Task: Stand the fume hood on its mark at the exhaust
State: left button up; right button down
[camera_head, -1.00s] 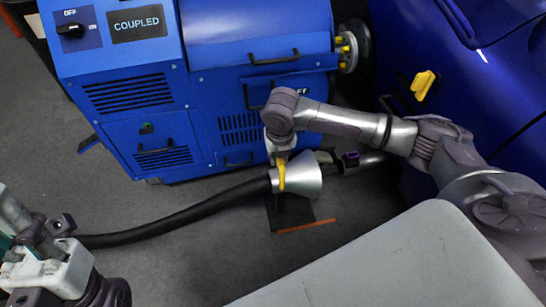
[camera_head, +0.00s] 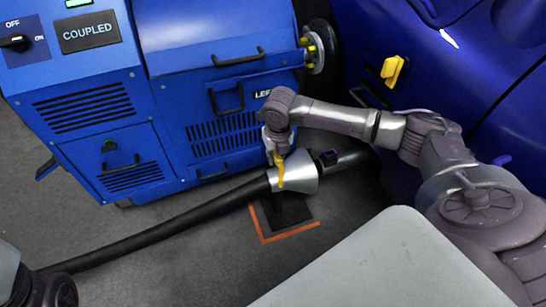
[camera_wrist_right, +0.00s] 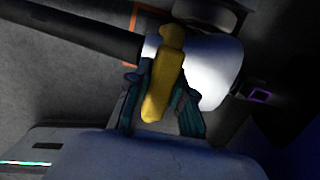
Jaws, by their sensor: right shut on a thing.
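The fume hood (camera_head: 305,172) is a silver cone with a yellow handle (camera_head: 280,174). It lies sideways, its wide mouth facing right toward the exhaust pipe (camera_head: 350,160). My right gripper (camera_head: 276,150) is shut on the yellow handle from above; the right wrist view shows its fingers (camera_wrist_right: 162,92) on both sides of the handle. The mark is a dark floor patch (camera_head: 300,208) with an orange corner line (camera_head: 290,233). The hood overlaps the patch's far edge in the picture. A dark shape below the hood blends with the patch, so I cannot tell whether it touches the floor.
A black hose (camera_head: 160,230) runs from the hood to the lower left across the floor. The blue dynamometer cabinet (camera_head: 215,60) stands behind, and a blue car (camera_head: 470,70) with a yellow-handled part (camera_head: 392,70) is at right. Grey floor is clear in front of the hose.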

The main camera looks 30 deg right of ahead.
jog(key=shift+w+r, duration=0.1)
jog(key=shift+r, duration=0.05)
jog(key=c, duration=1.4)
grip_release()
jog(key=shift+f, duration=0.2)
jog(key=shift+c, duration=0.2)
jog(key=o, duration=0.4)
